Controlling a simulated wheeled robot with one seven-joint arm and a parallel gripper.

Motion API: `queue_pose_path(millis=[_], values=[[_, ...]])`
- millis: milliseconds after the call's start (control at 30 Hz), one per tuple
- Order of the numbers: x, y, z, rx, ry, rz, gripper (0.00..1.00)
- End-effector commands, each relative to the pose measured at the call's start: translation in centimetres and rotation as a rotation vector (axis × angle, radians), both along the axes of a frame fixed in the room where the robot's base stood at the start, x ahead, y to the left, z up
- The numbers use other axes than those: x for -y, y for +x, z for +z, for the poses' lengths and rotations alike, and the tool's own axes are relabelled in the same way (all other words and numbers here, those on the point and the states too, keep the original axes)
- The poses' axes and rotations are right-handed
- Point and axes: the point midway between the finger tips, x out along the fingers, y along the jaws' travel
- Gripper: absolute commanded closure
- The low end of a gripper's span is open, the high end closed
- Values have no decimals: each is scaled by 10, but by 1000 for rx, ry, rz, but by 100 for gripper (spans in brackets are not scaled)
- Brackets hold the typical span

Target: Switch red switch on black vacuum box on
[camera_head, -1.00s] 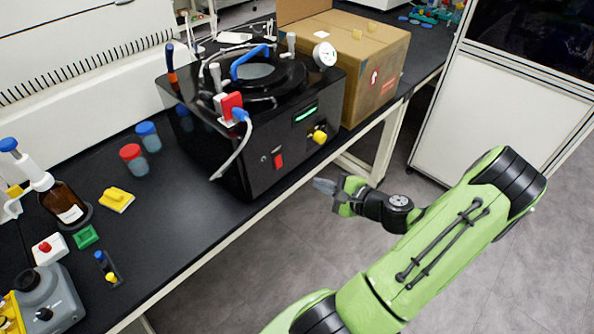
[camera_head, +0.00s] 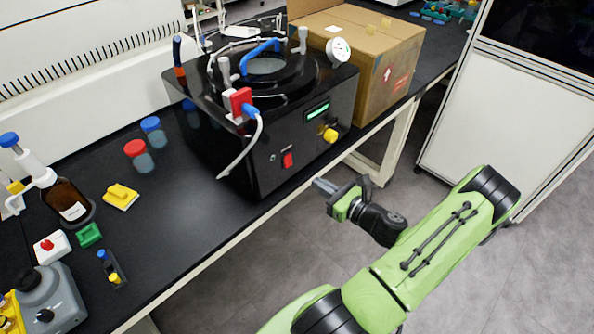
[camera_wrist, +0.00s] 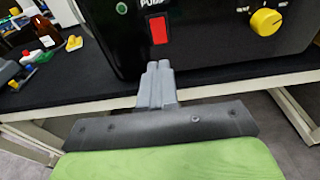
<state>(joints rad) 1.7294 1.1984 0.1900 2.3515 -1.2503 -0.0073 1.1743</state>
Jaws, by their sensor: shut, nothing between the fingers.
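The black vacuum box (camera_head: 235,152) stands on the black bench, with its front panel facing my arm. The red switch (camera_head: 287,160) is low on that panel, and it also shows in the wrist view (camera_wrist: 158,30), just above my fingertips in the picture. My gripper (camera_head: 318,184) is shut and empty, in front of the panel and apart from it, pointing at the box. In the wrist view the closed grey fingertips (camera_wrist: 159,66) sit almost in line with the switch, slightly below it. I cannot tell which way the switch is set.
A yellow knob (camera_head: 330,135) and a lit green display (camera_head: 318,112) are on the same panel. A cardboard box (camera_head: 360,60) stands right behind the vacuum box. A white hose (camera_head: 245,150) hangs at its left. The floor in front of the bench is clear.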

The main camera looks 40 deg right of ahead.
Motion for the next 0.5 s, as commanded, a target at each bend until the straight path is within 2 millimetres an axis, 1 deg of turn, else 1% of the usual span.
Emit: queue_pose_path(millis=[33, 100, 300, 400, 500], values=[[-2, 12, -3, 0, -1, 6, 100], [-2, 27, -5, 0, -2, 5, 100], [-3, 68, -10, 0, -3, 3, 100], [-3, 83, -11, 0, -3, 2, 100], [-2, 90, -12, 0, -2, -1, 100]])
